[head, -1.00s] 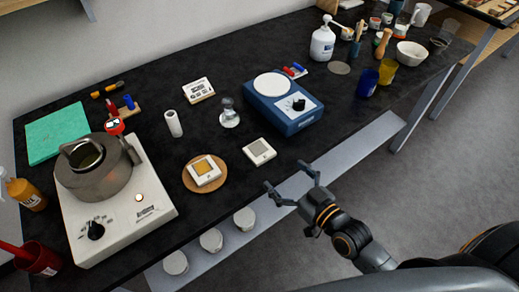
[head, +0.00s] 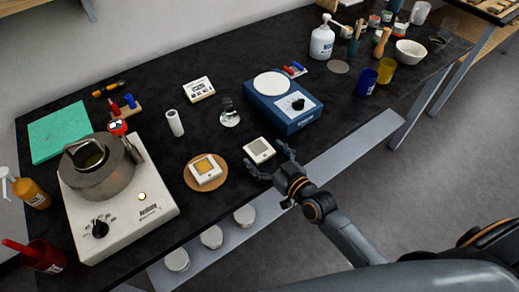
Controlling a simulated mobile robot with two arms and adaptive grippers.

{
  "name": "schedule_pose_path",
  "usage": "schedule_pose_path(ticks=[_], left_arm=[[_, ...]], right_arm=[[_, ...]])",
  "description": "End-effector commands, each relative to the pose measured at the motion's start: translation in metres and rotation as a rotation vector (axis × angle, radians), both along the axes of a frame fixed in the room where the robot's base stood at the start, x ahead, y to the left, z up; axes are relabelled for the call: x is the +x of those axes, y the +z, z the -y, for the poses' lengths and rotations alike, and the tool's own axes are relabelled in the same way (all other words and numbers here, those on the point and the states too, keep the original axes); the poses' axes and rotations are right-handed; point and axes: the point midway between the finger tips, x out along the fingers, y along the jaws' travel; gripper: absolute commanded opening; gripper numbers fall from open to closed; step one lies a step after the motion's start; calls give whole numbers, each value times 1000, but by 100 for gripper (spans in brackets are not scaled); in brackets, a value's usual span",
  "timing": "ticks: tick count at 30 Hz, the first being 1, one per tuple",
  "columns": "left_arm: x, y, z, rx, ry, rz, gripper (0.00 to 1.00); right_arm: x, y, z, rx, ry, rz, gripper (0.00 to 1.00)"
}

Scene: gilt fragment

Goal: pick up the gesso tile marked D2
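Two white square tiles lie near the front edge of the black table. One tile with a grey square face (head: 258,150) lies flat on the table. The other tile, with a gold square (head: 205,168), rests on a round wooden board (head: 191,184). Any marking such as D2 is too small to read on either. My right gripper (head: 267,161) is open and empty, its fingers spread at the near side of the grey-faced tile. I cannot tell whether a finger touches it. My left gripper is not in view.
A blue device with a round white plate (head: 286,108) stands behind and right of the grey-faced tile. A glass-like knobbed object (head: 230,116) and a white cylinder (head: 174,123) stand behind. A hotplate (head: 122,222) with a metal pot (head: 97,172) is at the left.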

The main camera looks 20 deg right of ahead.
Motion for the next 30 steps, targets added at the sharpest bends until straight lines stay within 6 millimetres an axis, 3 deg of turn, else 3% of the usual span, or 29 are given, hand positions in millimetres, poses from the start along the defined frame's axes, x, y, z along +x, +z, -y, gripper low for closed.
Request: schedule_pose_path(ticks=[1,9,22,26,30], left_arm=[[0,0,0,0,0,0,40],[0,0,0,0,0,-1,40],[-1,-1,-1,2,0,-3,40],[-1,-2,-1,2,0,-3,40],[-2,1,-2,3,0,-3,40]], right_arm=[[0,0,0,0,0,0,82],[0,0,0,-1,0,0,29],[0,11,0,2,0,5,29],[0,33,0,4,-1,7,29],[-27,63,-4,6,0,3,29]])
